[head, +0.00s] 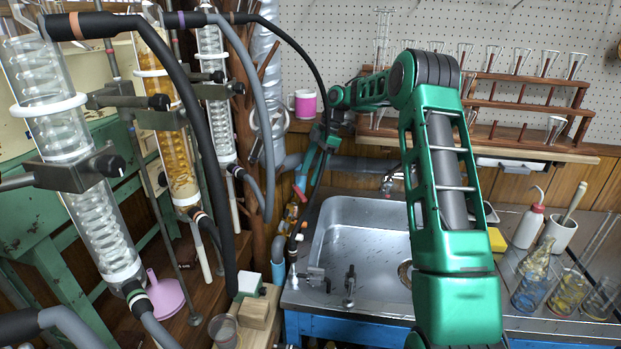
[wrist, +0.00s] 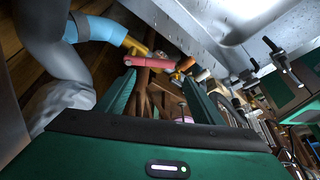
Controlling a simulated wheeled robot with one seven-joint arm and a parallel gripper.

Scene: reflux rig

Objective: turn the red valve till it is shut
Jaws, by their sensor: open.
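The red valve handle (wrist: 150,61) shows in the wrist view as a pinkish-red bar beside a yellow fitting (wrist: 132,44) on a blue pipe (wrist: 90,28). It lies just beyond and between my open fingertips (wrist: 160,82); whether they touch it I cannot tell. In the head view my gripper (head: 316,158) is left of the sink, angled down, with the red handle (head: 300,184) small just below it. The valve's far side and the gap to the fingers are hard to make out there.
The metal sink (head: 335,235) with its tap (head: 388,183) is right of the valve. Glass condensers (head: 170,150) and dark hoses crowd the left. A pink mug (head: 305,103) stands behind my gripper. A grey pipe (wrist: 45,45) runs close on the left in the wrist view.

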